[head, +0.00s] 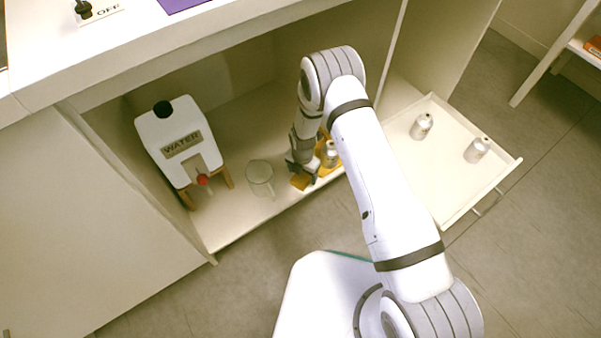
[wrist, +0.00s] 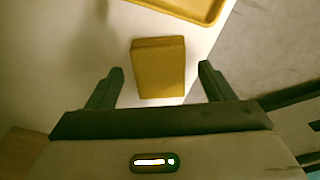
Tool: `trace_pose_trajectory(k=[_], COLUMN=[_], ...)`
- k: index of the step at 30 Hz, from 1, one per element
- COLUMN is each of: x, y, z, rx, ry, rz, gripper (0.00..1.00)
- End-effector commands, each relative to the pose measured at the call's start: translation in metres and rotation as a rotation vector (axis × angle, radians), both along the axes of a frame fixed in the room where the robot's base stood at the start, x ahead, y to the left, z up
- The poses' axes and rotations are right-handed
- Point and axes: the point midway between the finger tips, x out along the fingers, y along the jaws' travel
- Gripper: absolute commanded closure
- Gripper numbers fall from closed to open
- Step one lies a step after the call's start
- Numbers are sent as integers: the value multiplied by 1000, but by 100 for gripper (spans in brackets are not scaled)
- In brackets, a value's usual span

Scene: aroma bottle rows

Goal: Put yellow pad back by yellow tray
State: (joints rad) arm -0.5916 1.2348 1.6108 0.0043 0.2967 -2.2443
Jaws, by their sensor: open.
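The yellow pad (wrist: 159,67) lies flat on the white cabinet floor, between and just ahead of the fingers of my gripper (wrist: 160,82) in the wrist view. In the head view the pad (head: 300,181) shows beside my gripper (head: 303,172), near the front edge of the cabinet floor. My gripper is open, and no hold on the pad shows. The yellow tray (wrist: 218,10) is at the top of the wrist view, apart from the pad. In the head view the tray (head: 322,170) is partly hidden by my arm and has a silver bottle (head: 330,155) on it.
A white water dispenser (head: 178,140) with a red tap and a glass mug (head: 260,178) stand left of my gripper. An open white drawer (head: 455,150) at right holds two silver bottles (head: 421,127). The cabinet floor ends at a front edge close to the pad.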

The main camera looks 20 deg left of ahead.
Motion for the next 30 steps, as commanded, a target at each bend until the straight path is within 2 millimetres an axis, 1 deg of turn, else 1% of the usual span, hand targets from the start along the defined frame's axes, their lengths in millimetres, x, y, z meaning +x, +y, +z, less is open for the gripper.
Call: trace_pose_trajectory(k=[1,6,9,12,15,18,26,29,30], x=[1,1,1,1,1,1,2,6,10], y=[0,0,0,0,0,-1,-2,-8,-12], z=[15,54,75,91,102,108,112,128,140], rx=[1,1,1,1,1,0,1,3,6], ry=[-1,-3,-1,-1,-1,0,0,-4,-8], rz=[0,-1,-1,-1,-1,-1,-9,-70,-117], gripper=[24,24,24,24,24,24,24,24,24])
